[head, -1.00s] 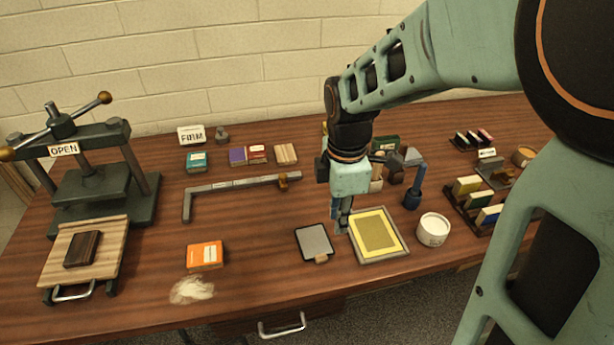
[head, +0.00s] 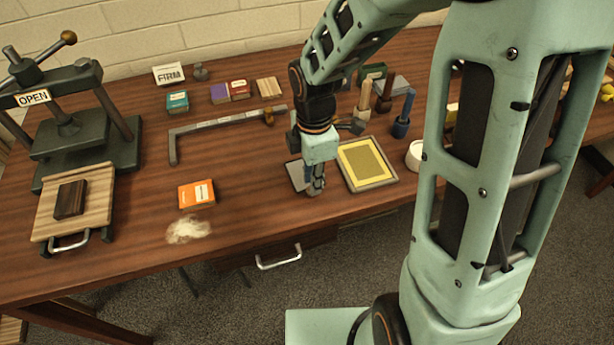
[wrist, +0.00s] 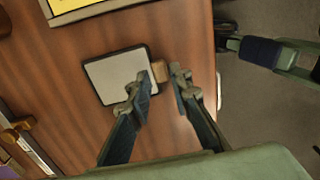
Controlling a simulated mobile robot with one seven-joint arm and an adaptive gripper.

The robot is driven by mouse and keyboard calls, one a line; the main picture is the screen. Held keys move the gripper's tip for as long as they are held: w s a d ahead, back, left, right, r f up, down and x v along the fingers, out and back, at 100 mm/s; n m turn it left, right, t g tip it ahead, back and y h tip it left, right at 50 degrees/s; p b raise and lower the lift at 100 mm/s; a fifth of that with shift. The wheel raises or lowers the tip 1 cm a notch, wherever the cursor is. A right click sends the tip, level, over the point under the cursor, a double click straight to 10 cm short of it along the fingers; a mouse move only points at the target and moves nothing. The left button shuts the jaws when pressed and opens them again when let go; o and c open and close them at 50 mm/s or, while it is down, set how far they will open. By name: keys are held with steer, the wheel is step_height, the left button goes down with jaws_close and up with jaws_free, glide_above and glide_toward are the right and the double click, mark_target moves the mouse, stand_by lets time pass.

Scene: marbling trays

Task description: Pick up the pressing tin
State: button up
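The pressing tin (head: 296,174) looks like a flat grey plate with a dark edge, lying on the wooden table near its front edge. In the wrist view the tin (wrist: 112,74) shows with a small tan tab (wrist: 159,72) on its right side. My gripper (wrist: 160,80) is open, its fingertips on either side of the tab. I cannot tell whether they touch it. In the head view my gripper (head: 315,188) points down over the tin's front end and hides part of it, including the tab.
A grey tray with a yellow sheet (head: 344,184) lies just right of the tin. A white tub (head: 414,155) stands farther right, partly hidden by my arm. An orange box (head: 196,194) lies to the left. A metal square (head: 220,123) lies behind. The table between is clear.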

steer(key=shift+f, duration=0.9)
steer(key=shift+c, duration=0.3)
jaws_close()
steer(key=shift+r, duration=0.15)
